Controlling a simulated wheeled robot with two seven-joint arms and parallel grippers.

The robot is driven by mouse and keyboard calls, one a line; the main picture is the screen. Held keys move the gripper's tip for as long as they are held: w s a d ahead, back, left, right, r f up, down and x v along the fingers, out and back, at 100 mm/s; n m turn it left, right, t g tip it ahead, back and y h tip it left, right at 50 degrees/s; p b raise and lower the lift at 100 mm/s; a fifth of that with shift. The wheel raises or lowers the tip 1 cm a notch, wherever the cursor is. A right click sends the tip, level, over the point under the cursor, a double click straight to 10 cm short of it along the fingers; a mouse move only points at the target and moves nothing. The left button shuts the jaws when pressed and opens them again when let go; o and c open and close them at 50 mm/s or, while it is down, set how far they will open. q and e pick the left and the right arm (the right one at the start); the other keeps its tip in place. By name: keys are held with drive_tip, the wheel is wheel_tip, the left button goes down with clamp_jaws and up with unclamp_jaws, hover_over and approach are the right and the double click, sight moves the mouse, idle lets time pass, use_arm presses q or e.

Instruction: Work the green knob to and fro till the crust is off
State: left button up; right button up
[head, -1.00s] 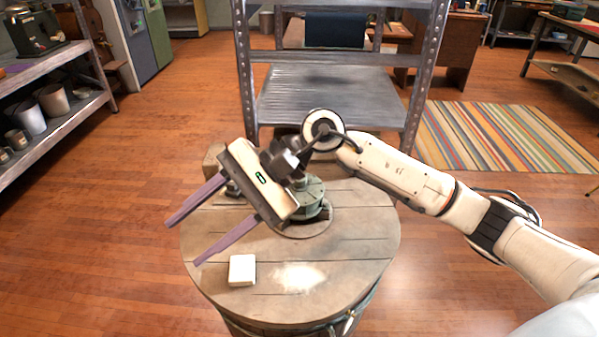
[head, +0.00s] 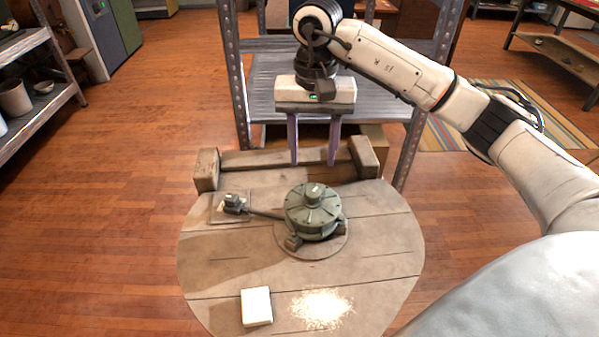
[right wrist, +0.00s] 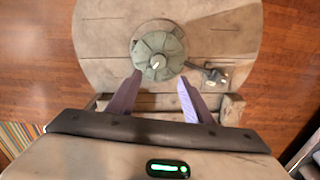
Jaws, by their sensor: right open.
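The green knob (head: 313,210) is a round, ribbed, drum-shaped piece on a round plank top. A dark arm runs from it leftward to a small dark block (head: 234,203) on a square plate with pale matter around it. Whether that pale matter is the crust, I cannot tell. My right gripper (head: 314,163) is open and empty, fingers pointing down, behind and above the knob and apart from it. In the right wrist view the knob (right wrist: 158,52) lies beyond and between the fingertips. My left gripper is not in view.
A wooden bar with end blocks (head: 285,160) stands along the top's back edge. A white block (head: 257,306) and scattered white grains (head: 322,308) lie at the front. A metal shelf rack (head: 390,95) stands behind. The plank top (head: 385,235) is clear on the right.

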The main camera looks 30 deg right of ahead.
sight(313, 192)
drive_tip(key=f, duration=0.8)
drive_tip(key=shift+s+f, duration=0.15)
drive_tip(key=shift+s, duration=0.25)
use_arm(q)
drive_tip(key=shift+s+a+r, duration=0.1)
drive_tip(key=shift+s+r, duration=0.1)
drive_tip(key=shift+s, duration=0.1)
use_arm(e)
drive_tip(key=shift+f, duration=0.7)
drive_tip(key=c, duration=1.1)
drive_tip(key=shift+o, duration=0.2)
